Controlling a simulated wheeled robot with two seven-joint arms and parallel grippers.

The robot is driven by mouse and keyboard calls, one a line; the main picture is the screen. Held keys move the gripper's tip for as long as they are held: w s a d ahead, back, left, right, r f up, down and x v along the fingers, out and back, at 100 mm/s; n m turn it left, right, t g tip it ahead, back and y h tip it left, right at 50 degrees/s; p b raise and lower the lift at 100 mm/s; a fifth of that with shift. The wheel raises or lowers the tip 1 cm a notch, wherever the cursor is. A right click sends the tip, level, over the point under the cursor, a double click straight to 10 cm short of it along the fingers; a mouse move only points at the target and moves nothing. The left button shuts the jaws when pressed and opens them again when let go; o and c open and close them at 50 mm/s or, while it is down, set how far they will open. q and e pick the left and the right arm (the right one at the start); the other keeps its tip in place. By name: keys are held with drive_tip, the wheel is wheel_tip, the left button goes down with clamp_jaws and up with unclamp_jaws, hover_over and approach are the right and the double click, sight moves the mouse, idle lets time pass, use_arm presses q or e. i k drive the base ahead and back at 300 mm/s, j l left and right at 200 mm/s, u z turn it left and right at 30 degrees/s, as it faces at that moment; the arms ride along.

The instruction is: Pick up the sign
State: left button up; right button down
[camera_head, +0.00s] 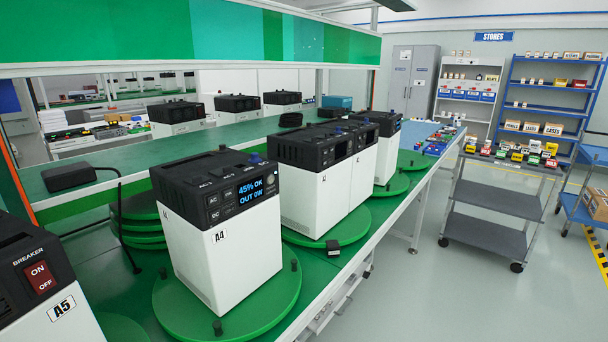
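A blue sign with white letters reading "STORES" (493,36) is high on the back wall, above the shelving at the upper right. No loose sign can be made out on the bench. Small labels reading A4 (219,237) and A5 (61,308) are on the fronts of two white power units. Neither of my grippers shows in the head view, so their state cannot be seen.
Power units (225,255) stand on green turntables (279,296) along the green bench. A black adapter (69,176) with a cable lies on a raised shelf. A grey cart (490,207) carrying small coloured items stands right, before blue shelving (548,93). The floor between is clear.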

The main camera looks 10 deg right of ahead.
sight(550, 165)
drive_tip(key=i+l+z, duration=0.25)
drive_tip(key=l, duration=0.25)
drive_tip(key=i+l+z, duration=0.2)
drive_tip(key=i+l, duration=0.25)
drive_tip(key=i+l+z, duration=0.25)
drive_tip(key=i+l, duration=0.15)
drive_tip(key=i+l+z, duration=0.5)
drive_tip(key=i, duration=0.45)
drive_tip(key=i+l+z, duration=0.2)
drive_tip(key=i, duration=0.25)
drive_tip(key=i+z, duration=0.25)
drive_tip(key=i, duration=0.25)
